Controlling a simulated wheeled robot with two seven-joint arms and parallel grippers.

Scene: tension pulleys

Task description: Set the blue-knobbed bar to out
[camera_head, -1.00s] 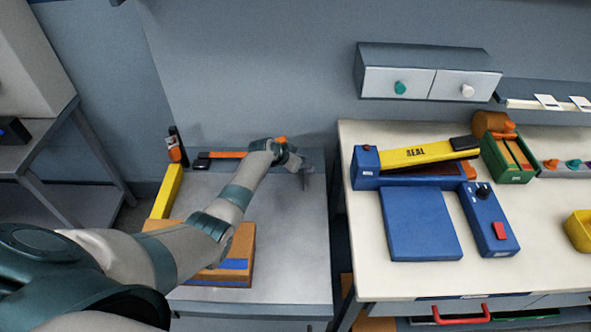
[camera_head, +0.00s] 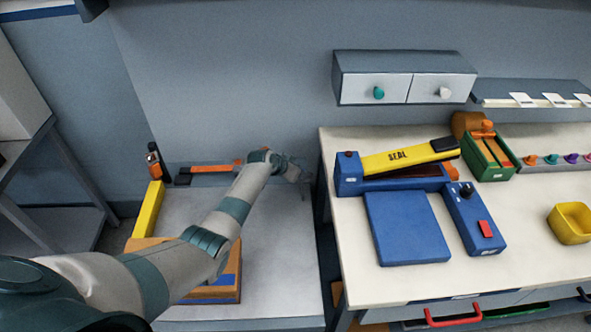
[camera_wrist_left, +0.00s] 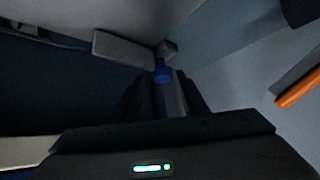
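The blue knob (camera_wrist_left: 161,70) shows in the left wrist view, just beyond and between the fingertips. Pale grey blocks adjoin it, and I cannot clearly make out the bar or its setting. My left gripper (camera_wrist_left: 166,88) has its dark fingers apart, with the knob near their tips; I see no grip on it. In the head view my left gripper (camera_head: 300,178) is at the back right of the grey table, and the knob is hidden or too small to see there. My right gripper is in neither view.
An orange bar (camera_head: 212,169) lies along the back of the grey table (camera_head: 285,270), left of my gripper. A yellow bar (camera_head: 149,210) is at its left. The white bench (camera_head: 350,275) with the blue sealer (camera_head: 350,175) stands close on the right, past a narrow gap.

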